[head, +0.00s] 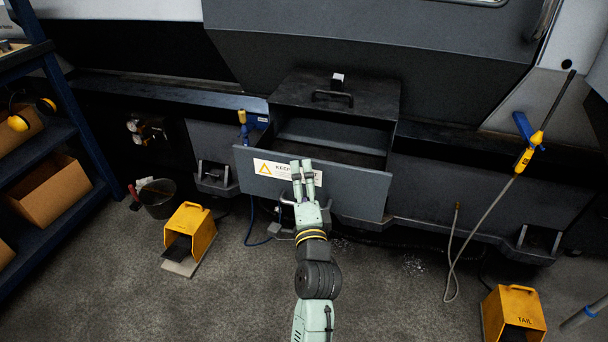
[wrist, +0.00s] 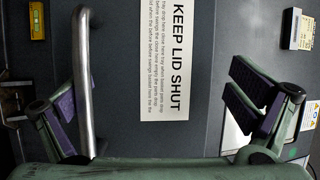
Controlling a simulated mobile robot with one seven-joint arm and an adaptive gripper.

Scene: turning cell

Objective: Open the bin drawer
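The bin drawer (head: 358,188) stands pulled out from under the dark machine in the head view, with its hollow inside showing behind the front panel. The front bears a white warning label (head: 272,169), which reads "KEEP LID SHUT" in the wrist view (wrist: 178,60). A metal bar handle (wrist: 86,75) crosses the wrist view, close beside the left finger; my gripper partly hides it in the head view. My gripper (head: 303,164) is in front of the drawer front.
A black box lid with a handle (head: 333,98) is above the drawer. A yellow foot pedal (head: 191,230) is on the floor at left, another (head: 514,312) at lower right. A bucket (head: 158,198) and a blue shelf (head: 84,122) stand left. A hose (head: 452,262) hangs right.

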